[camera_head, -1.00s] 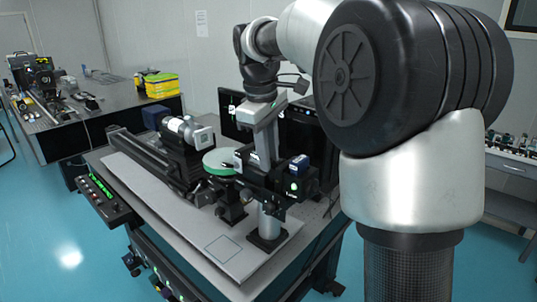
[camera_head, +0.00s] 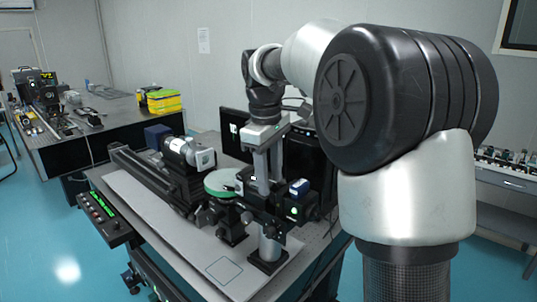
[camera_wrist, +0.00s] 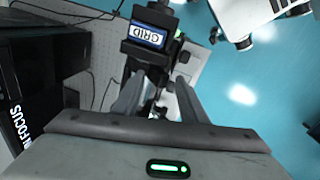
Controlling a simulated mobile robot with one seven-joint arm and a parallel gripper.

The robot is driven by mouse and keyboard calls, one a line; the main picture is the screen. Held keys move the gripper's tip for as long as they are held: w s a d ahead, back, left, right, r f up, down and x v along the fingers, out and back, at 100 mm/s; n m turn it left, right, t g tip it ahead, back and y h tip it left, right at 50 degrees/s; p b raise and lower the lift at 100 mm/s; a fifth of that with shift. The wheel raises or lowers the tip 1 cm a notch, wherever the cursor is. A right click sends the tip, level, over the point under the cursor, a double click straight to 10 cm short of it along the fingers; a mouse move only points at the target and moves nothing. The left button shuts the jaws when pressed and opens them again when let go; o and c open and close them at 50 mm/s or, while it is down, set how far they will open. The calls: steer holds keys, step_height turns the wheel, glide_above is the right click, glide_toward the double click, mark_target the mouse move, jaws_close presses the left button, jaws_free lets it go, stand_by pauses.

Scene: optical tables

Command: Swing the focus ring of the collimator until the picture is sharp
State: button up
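A black optical unit (camera_head: 272,202) with a small blue box (camera_head: 299,187) stands on the near table. In the wrist view the blue box reads "GRID" (camera_wrist: 147,36). I cannot tell whether this unit or the silver-and-black barrel (camera_head: 182,148) to its left is the collimator, and I cannot pick out the focus ring. My gripper (camera_head: 264,142) points down above the black unit, at the grey post. In the wrist view my gripper's (camera_wrist: 159,86) two fingers are apart, with nothing clearly held between them. The dark parts beyond them are blurred.
A green disc (camera_head: 222,182) stands left of the post. A dark screen (camera_wrist: 20,100) marked "FOCUS" is close on the left in the wrist view; its picture is not readable. A black box with green readouts (camera_head: 102,207) is at the table's left edge.

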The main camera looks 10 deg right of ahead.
step_height(320, 180, up, 17)
steer(key=s+a+p, duration=0.1)
steer(key=p, duration=0.2)
steer(key=shift+s+a, duration=0.2)
steer(key=shift+s, duration=0.15)
steer(key=shift+f, duration=0.1)
steer(key=s+f+m+t, duration=0.2)
steer(key=s+f+m, duration=0.2)
steer(key=s+f, duration=0.4)
steer(key=s+f+m+t, duration=0.2)
steer(key=s+f+m, duration=0.3)
steer(key=s, duration=1.1)
step_height(320, 180, down, 4)
steer(key=shift+s+d+r+t+y, duration=0.1)
steer(key=shift+s+d+t+y, duration=0.05)
steer(key=shift+d+t+y, duration=0.2)
